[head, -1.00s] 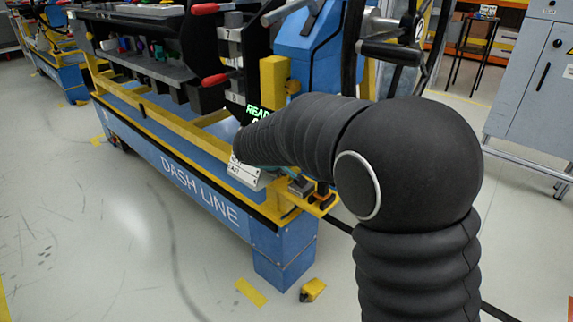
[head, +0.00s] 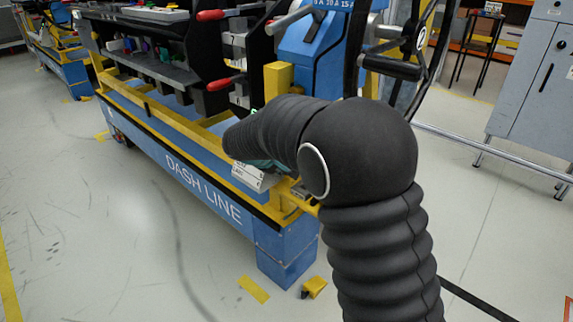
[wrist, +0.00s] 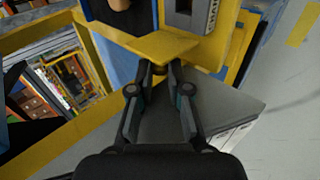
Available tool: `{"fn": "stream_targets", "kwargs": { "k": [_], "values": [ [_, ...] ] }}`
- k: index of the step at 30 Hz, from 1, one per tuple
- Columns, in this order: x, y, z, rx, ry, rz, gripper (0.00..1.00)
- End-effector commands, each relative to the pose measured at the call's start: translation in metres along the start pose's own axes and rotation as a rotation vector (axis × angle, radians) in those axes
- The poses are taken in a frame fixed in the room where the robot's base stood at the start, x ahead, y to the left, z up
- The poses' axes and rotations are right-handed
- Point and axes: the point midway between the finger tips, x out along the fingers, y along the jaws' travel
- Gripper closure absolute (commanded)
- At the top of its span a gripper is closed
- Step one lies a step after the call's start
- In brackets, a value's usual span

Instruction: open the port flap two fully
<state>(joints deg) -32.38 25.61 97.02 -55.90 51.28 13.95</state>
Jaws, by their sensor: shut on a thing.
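In the wrist view, my gripper (wrist: 160,78) has its fingertips close together on a small dark brownish knob (wrist: 160,69), just below a yellow plate (wrist: 150,46). I cannot tell which part is port flap two, or how far open it stands. A flat grey panel (wrist: 225,105) lies behind and to the right of the fingers. In the head view, my arm hides most of the gripper and whatever it holds. A white label plate (head: 247,176) shows just below the arm's end.
The blue and yellow dash line frame (head: 205,188) carries the dashboard module (head: 160,68) with red handles. A yellow block (head: 278,80) and a steering wheel (head: 420,40) stand close above my arm. A grey cabinet (head: 535,95) is at the right. The floor at left is open.

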Motion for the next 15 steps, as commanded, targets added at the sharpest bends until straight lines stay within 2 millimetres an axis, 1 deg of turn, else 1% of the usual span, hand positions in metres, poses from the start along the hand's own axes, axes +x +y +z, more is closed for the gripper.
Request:
{"fn": "stream_targets", "kwargs": {
  "k": [3, 4, 5, 6, 7, 15],
  "values": [
    [0.0000, -0.0001, 0.0002, 0.000, 0.000, 0.000, 1.00],
    [0.0000, -0.0001, 0.0002, 0.000, 0.000, 0.000, 0.81],
    [-0.0001, -0.0001, 0.0002, 0.000, 0.000, 0.000, 0.73],
    [-0.0001, -0.0002, 0.0002, 0.001, 0.000, 0.000, 0.63],
    [-0.0001, -0.0002, 0.0002, 0.001, 0.000, 0.000, 0.58],
    [-0.0003, -0.0002, 0.0001, 0.001, 0.001, 0.000, 0.58]
  ]
}}
